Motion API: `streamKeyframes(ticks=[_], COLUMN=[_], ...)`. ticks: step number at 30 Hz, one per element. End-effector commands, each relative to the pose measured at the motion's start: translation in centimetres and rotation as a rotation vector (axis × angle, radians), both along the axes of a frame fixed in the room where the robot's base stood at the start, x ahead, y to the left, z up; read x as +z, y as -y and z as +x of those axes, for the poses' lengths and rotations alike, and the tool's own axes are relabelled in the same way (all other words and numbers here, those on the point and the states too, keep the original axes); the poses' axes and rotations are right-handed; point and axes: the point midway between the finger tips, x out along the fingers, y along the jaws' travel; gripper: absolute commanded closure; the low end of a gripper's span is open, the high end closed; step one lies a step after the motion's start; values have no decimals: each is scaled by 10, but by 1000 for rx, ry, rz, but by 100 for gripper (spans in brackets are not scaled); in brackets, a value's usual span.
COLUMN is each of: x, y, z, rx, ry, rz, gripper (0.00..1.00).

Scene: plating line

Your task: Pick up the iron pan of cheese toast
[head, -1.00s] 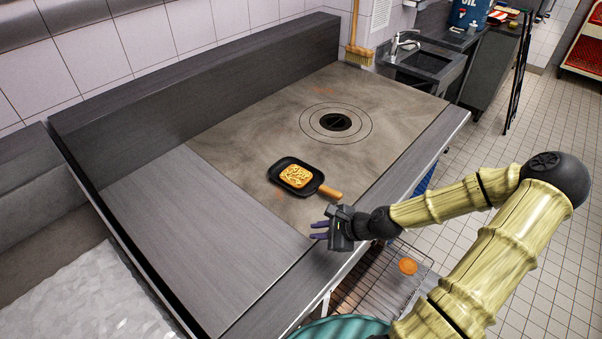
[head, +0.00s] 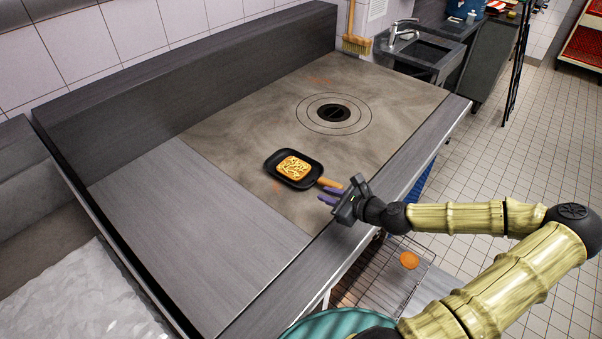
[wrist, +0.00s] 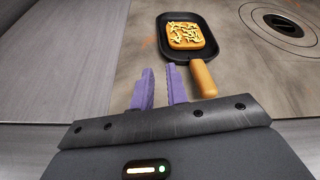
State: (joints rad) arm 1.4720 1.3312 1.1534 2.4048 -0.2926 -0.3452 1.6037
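The black iron pan (head: 272,170) sits on the flat steel cooktop, with a square of cheese toast (head: 294,166) lying in it. Its wooden handle (head: 329,183) points right, toward the counter's front edge. In the wrist view the pan (wrist: 175,51) is ahead, and its handle (wrist: 203,79) points back toward me, right of my fingers. My gripper (head: 331,194) is beside the handle's end; in the wrist view its purple fingers (wrist: 159,90) are apart with nothing between them. The handle is outside the fingers, to their right.
A round burner plate (head: 333,112) is set in the cooktop (head: 240,130) behind the pan. A tall dark backsplash (head: 200,75) runs along the wall. The steel counter left of the pan is clear. A wire rack (head: 385,280) with an orange round thing (head: 409,260) is below the front edge.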

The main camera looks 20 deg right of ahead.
Motion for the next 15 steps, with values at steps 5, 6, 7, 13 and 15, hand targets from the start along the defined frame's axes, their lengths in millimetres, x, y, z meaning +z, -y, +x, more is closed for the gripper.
streamKeyframes(ticks=[5,6,7,13,15], x=[-8,-11,-12,-23,-27], y=[-14,-16,-19,-33,-38], z=[20,25,28,51,60], rx=[4,4,4,4,3], ry=[1,1,-1,-1,0], rz=[0,0,-1,-1,-1], gripper=[85,85,85,85,85])
